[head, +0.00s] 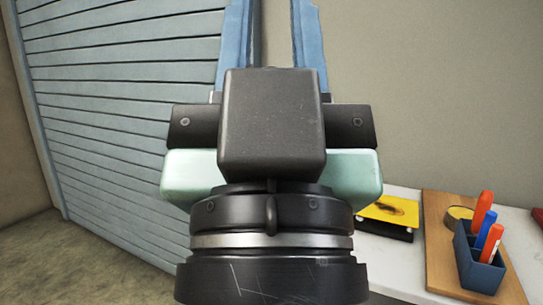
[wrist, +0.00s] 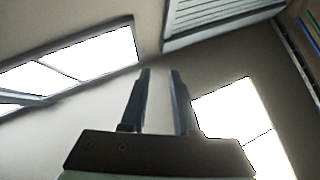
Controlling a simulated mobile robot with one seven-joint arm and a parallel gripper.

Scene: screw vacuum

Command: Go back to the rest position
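My gripper (head: 272,20) is large in the middle of the head view and points upward. Its two blue fingers stand apart with only the shutter and wall visible between them. In the wrist view the fingers (wrist: 160,75) are also apart, with nothing between them. The gripper touches nothing that I can see. My wrist and the gripper body hide the middle of the head view and part of the table.
A white table (head: 400,275) is at the lower right. On it are a yellow and black item (head: 388,212) and a wooden board (head: 437,240) with a blue holder (head: 480,270) of markers. A slatted shutter (head: 120,110) is at left. Bright panels (wrist: 85,65) show overhead.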

